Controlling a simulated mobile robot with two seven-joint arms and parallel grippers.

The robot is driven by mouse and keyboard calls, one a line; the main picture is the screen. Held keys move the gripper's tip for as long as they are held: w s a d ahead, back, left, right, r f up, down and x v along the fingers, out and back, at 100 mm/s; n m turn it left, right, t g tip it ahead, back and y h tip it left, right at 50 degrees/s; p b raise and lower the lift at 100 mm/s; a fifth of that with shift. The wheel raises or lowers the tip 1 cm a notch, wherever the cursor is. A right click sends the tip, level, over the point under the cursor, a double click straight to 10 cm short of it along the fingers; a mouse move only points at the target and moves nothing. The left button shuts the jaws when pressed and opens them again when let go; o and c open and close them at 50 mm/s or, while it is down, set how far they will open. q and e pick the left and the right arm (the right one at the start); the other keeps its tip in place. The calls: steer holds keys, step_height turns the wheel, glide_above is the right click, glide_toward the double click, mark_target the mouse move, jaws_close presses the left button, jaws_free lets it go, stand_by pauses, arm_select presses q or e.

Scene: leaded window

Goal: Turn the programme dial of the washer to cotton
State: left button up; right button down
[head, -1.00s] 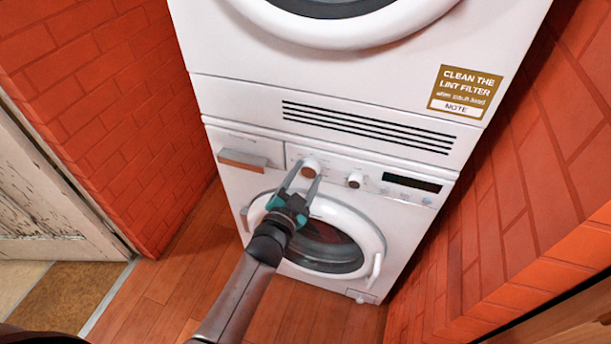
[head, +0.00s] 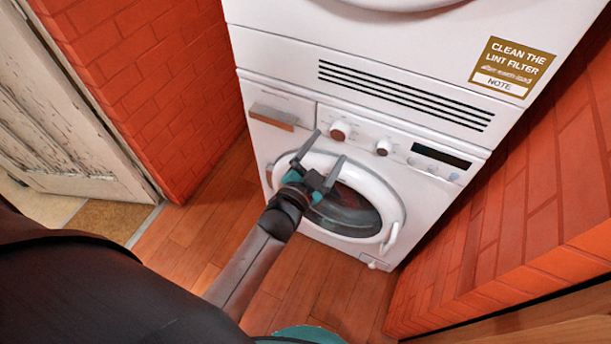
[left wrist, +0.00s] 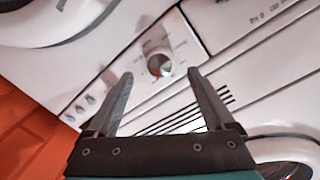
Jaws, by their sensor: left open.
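The washer (head: 300,170) is the white lower machine. Its panel has a larger round knob (head: 340,130) with a brown face on the left and a smaller knob (head: 384,147) to its right. My left gripper (head: 330,146) is open and empty, its fingers spread just below the larger knob in the head view. In the left wrist view, a round dial (left wrist: 158,64) with marks printed around it shows between and beyond the open fingertips (left wrist: 161,73). No contact with it is visible. The labels are too small to read. My right gripper is not in view.
The washer's round door (head: 350,205) is shut below the panel. A dryer (head: 400,50) with a vent grille stands on top and carries a lint filter sign (head: 512,66). Brick walls (head: 130,70) close in on both sides. Wooden floor (head: 200,235) lies at front left.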

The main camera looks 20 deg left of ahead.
arm_select(q)
steer(key=s+p, duration=0.2)
steer(key=s, duration=0.9)
steer(key=shift+a+r, duration=0.25)
steer(key=shift+a, duration=0.2)
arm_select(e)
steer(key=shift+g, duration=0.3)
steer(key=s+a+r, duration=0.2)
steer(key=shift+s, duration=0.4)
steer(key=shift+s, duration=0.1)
